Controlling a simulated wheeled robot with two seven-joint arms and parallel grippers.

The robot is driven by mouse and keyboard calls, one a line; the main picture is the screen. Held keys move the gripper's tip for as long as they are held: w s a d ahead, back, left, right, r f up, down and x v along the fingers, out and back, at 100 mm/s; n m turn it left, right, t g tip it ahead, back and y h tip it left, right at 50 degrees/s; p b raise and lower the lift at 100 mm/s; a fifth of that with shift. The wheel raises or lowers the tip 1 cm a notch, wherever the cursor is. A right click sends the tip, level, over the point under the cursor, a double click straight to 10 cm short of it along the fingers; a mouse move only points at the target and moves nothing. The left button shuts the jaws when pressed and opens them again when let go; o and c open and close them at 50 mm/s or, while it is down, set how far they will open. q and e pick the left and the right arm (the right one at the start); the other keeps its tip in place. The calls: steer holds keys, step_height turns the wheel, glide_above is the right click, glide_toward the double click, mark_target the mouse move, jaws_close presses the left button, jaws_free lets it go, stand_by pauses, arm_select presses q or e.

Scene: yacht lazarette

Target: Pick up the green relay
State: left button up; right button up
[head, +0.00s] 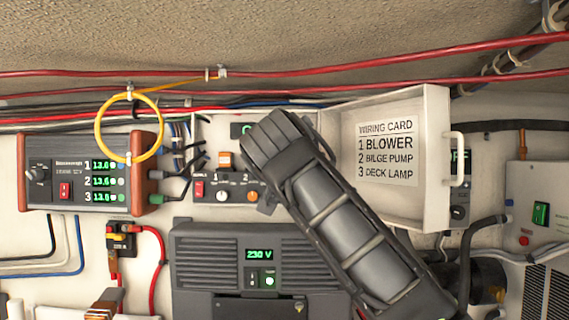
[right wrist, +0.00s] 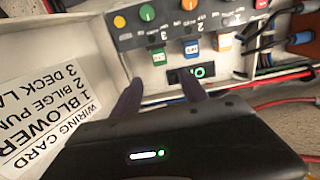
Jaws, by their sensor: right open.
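The right wrist view shows three small relays in a row inside the open box. The one by number 3 looks green-topped with a pale label (right wrist: 157,56), though its colour is hard to read. A blue one (right wrist: 191,47) sits in the middle and an orange one (right wrist: 224,42) by number 1. My right gripper (right wrist: 160,84) is open and empty, its two dark fingers pointing at the row, apart from the relays as far as I can tell. In the head view my right arm hides most of the row; only the orange relay (head: 225,159) shows clearly. My left gripper is not in view.
The box's open door with a wiring card (head: 386,150) stands right of my arm. Below is a 230 V unit (head: 259,254). A three-channel meter (head: 85,172) and a yellow ring (head: 129,127) are at left. Red cables (head: 300,70) cross above.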

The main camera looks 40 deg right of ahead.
steer(key=shift+p+x, duration=0.45)
steer(key=shift+x, duration=0.7)
steer(key=p+x, duration=0.2)
steer(key=x, duration=0.2)
steer(key=shift+w+d+p, duration=0.15)
steer(key=shift+w+p, duration=0.15)
steer(key=shift+p, duration=0.05)
steer(key=shift+w+d+f, duration=0.15)
steer(key=shift+w+d, duration=0.05)
steer(key=shift+w, duration=0.05)
steer(key=shift+c, duration=0.5)
